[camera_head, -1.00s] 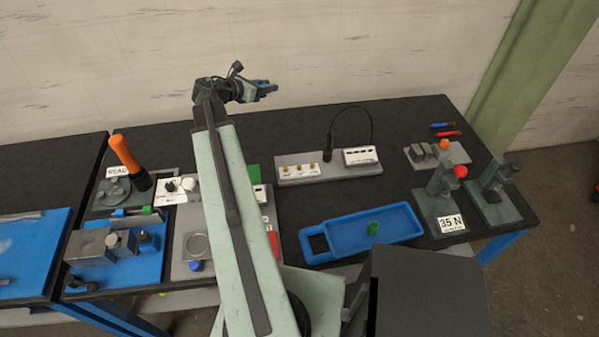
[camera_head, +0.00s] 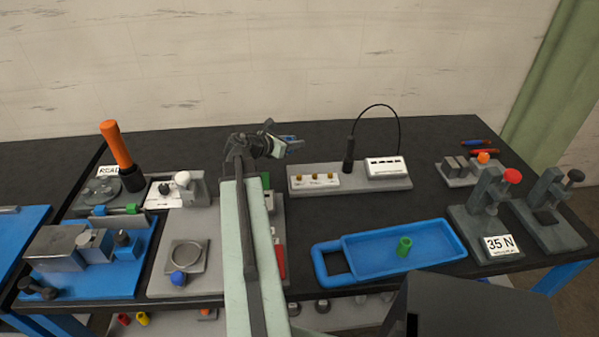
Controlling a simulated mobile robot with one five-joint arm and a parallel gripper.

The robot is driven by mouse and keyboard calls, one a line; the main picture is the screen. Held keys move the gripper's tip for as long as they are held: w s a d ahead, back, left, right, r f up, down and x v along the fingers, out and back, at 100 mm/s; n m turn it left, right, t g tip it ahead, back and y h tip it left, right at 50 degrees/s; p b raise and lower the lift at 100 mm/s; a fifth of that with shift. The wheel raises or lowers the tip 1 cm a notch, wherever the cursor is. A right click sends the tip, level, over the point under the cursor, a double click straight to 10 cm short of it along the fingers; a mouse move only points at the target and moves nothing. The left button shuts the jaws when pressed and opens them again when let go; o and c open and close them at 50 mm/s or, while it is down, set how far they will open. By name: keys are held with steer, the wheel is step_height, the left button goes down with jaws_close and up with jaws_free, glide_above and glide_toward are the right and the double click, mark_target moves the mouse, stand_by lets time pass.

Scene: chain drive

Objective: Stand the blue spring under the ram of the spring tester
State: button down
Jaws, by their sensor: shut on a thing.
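My gripper (camera_head: 288,146) is raised over the back of the bench, left of the middle, in front of the wall. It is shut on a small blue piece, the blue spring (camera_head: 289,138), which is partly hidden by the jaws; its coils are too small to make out. A grey press with a red knob and a "35 N" label, apparently the spring tester (camera_head: 485,217), stands at the right of the bench, well away from my gripper. Its ram and the spot under it are hard to make out.
A blue tray (camera_head: 455,250) holds a green spring (camera_head: 404,247). A second grey press (camera_head: 552,215) stands right of the labelled one. A grey block with a white box (camera_head: 384,168) and curved black cable is at the back middle. The bench between tray and block is clear.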

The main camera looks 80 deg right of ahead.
mark_target(294, 162)
step_height(294, 162, down, 6)
steer(key=b, duration=0.4)
steer(key=shift+f+b, duration=0.2)
steer(key=shift+b, duration=0.15)
steer(key=shift+r, duration=0.2)
steer(key=shift+f, duration=0.15)
steer(key=c, duration=1.4)
jaws_free()
